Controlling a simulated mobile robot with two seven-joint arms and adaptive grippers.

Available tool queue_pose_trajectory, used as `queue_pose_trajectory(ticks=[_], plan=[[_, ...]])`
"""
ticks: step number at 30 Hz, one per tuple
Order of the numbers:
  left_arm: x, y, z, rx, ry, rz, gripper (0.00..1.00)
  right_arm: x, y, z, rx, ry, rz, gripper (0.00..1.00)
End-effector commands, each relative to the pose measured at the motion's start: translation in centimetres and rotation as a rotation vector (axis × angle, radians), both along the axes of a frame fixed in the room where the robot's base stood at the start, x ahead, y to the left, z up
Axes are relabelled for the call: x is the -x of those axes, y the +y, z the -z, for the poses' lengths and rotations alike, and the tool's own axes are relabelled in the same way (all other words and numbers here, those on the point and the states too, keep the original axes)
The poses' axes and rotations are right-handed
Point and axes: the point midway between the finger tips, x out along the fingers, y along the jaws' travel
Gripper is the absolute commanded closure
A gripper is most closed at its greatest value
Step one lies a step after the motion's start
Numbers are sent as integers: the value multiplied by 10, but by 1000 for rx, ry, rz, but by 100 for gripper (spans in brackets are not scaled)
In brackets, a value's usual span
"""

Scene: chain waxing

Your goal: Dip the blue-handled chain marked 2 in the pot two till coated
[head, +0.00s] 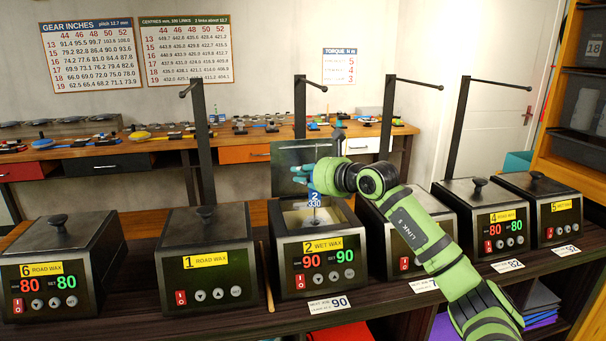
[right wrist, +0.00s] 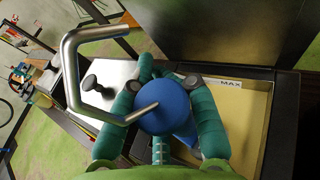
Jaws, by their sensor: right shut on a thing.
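Pot two (head: 320,264), labelled 2 WET WAX, has its lid (head: 284,156) raised at the back, and its display reads 90 and 90. My right gripper (head: 310,172) is above the open pot. In the right wrist view, its teal fingers are shut around the blue handle (right wrist: 163,107), which has a bent metal hook (right wrist: 72,72). A blue tag (head: 314,199) marked 2 and 330 hangs below the gripper, just over the pale wax (head: 298,217). A short dark piece shows beneath the tag; how deep the chain reaches is hidden. My left gripper is out of view.
Pot one (head: 205,262) and pot six (head: 62,266) stand closed to the left; pots four (head: 490,222) and five (head: 545,209) stand closed to the right. Dark upright posts with arms rise behind the pots. The wrist view shows a MAX mark (right wrist: 231,84) inside the pot.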

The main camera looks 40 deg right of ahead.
Motion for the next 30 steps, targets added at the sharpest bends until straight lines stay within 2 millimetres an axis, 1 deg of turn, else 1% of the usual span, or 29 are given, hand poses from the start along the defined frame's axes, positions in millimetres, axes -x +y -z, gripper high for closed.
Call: queue_pose_trajectory(ticks=[1, 15, 30], plan=[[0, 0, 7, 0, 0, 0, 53, 0, 0, 6, 1, -4, 0, 100], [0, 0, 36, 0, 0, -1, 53, 0, 0, 37, 1, -4, 0, 100], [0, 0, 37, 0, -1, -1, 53, 0, 0, 38, 1, -4, 0, 100]])
